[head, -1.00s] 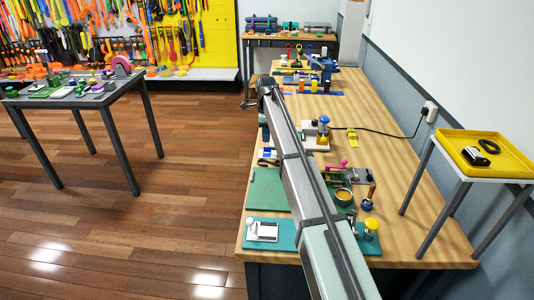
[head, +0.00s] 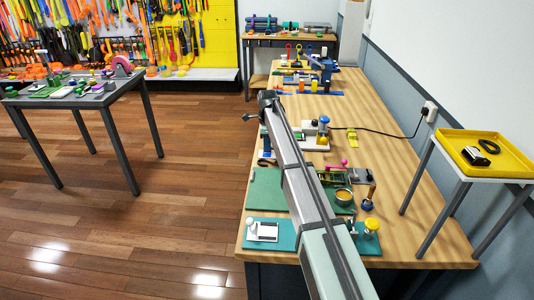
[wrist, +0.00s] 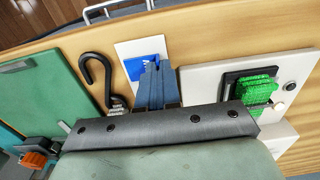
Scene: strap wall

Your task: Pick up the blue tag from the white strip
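The blue tag (wrist: 143,66) lies on the white strip (wrist: 126,48) in the wrist view, at the upper middle. My gripper (wrist: 154,64) points at it, its blue-grey fingers close together with the tips over the tag's right part. The fingers cover some of the tag, and I cannot tell whether they touch or grip it.
A black hook (wrist: 96,70) stands close left of my fingers, beside a green board (wrist: 60,100). A white block with a green part (wrist: 252,88) is close on the right. The bench (head: 400,190) has bare wood on its right side.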

